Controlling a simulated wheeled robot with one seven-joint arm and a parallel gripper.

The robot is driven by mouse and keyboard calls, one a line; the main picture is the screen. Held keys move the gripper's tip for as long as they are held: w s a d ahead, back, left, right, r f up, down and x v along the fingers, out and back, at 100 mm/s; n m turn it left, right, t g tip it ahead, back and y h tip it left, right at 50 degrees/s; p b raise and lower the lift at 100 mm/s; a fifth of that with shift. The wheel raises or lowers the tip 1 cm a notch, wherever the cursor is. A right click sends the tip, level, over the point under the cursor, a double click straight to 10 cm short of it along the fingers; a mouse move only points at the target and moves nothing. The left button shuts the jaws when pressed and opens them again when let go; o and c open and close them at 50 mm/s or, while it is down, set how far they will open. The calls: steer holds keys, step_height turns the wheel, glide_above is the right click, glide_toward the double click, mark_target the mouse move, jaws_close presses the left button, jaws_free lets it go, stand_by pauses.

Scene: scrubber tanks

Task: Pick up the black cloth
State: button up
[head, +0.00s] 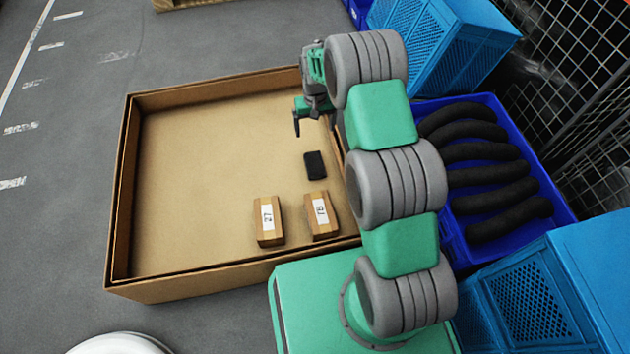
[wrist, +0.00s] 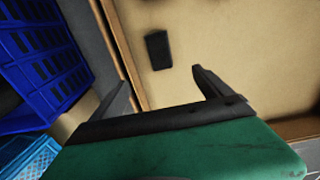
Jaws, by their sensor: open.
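The black cloth (head: 315,165) is a small dark rectangle lying flat on the floor of a shallow cardboard box (head: 200,280), near the box's right side. It also shows in the wrist view (wrist: 158,50), beyond the fingertips and roughly between their lines. My gripper (head: 303,119) is above the box, behind the cloth in the head view and apart from it. In the wrist view its two fingers (wrist: 160,83) are spread, with nothing between them.
Two wooden blocks with labels, 27 (head: 269,221) and 75 (head: 321,215), stand in front of the cloth. A blue crate with several black rolls (head: 490,160) is right of the box. The box's left half is empty.

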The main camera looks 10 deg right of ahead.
mark_target(315, 163)
steer(key=f+b, duration=0.2)
steer(key=f, duration=0.5)
steer(key=f+b, duration=0.2)
steer(key=f, duration=0.5)
steer(key=f+b, duration=0.3)
steer(key=f, duration=0.5)
steer(key=shift+w, duration=0.4)
steer(key=shift+r, duration=0.15)
steer(key=c, duration=1.4)
steer(key=shift+c, duration=0.2)
